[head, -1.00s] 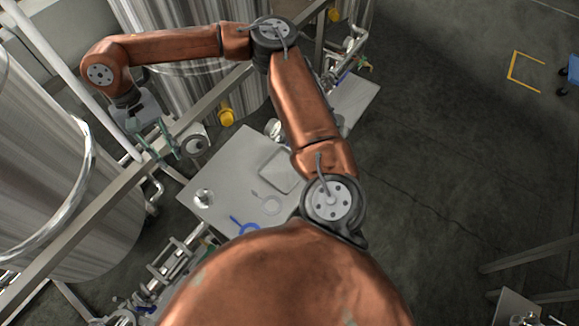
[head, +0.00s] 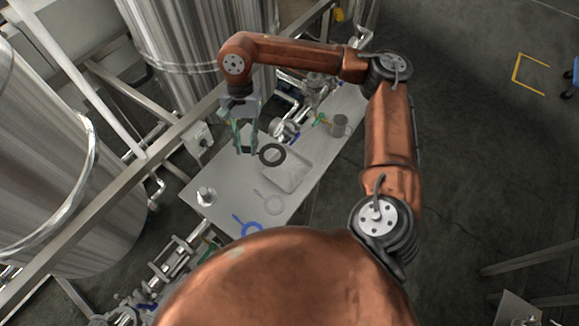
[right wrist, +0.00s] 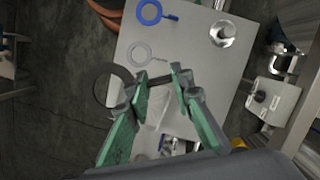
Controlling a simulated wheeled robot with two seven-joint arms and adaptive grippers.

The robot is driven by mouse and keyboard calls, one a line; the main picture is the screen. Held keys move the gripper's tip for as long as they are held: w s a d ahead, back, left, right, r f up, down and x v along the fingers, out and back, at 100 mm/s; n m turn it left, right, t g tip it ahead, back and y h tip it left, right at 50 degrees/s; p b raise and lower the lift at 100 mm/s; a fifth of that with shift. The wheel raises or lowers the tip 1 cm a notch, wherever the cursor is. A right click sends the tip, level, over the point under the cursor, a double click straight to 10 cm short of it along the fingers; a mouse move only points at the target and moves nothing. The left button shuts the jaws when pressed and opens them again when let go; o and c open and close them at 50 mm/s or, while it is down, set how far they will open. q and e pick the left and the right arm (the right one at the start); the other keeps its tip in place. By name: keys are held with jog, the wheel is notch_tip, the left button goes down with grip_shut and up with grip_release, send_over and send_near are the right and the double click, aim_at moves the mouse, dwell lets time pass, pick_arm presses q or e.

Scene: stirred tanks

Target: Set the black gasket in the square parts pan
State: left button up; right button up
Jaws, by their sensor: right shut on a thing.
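My right gripper (head: 247,150) is shut on the tab of the black gasket (head: 281,160), whose ring sticks out to the right of the fingers in the head view. In the right wrist view the fingertips (right wrist: 160,80) pinch the tab and the dark ring (right wrist: 98,84) shows to the left. The square parts pan (head: 287,180) is a shallow pale tray on the table. The gasket appears above the pan's upper left part; its exact height I cannot tell. In the right wrist view the fingers partly hide the pan. My left gripper is not in view.
On the grey table (head: 228,172) lie a blue gasket (head: 243,225) and a pale gasket (head: 262,207), with a metal fitting (head: 204,196) at the left corner. A grey cup (head: 339,126) stands beyond the pan. Pipes, a rail and steel tanks border the table's left side.

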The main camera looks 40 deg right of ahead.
jog(key=s+d+f+m+t+y, duration=0.1)
jog(key=s+d+f+m+t, duration=0.15)
jog(key=s+f+m, duration=0.6)
jog(key=m+t+h+p, duration=0.2)
jog(key=m+t, duration=0.1)
jog(key=m, duration=1.2)
send_over(291, 168)
jog(key=shift+g, duration=0.25)
notch_tip(291, 168, down, 13)
jog(key=shift+w+f, duration=0.1)
jog(key=shift+f, duration=0.3)
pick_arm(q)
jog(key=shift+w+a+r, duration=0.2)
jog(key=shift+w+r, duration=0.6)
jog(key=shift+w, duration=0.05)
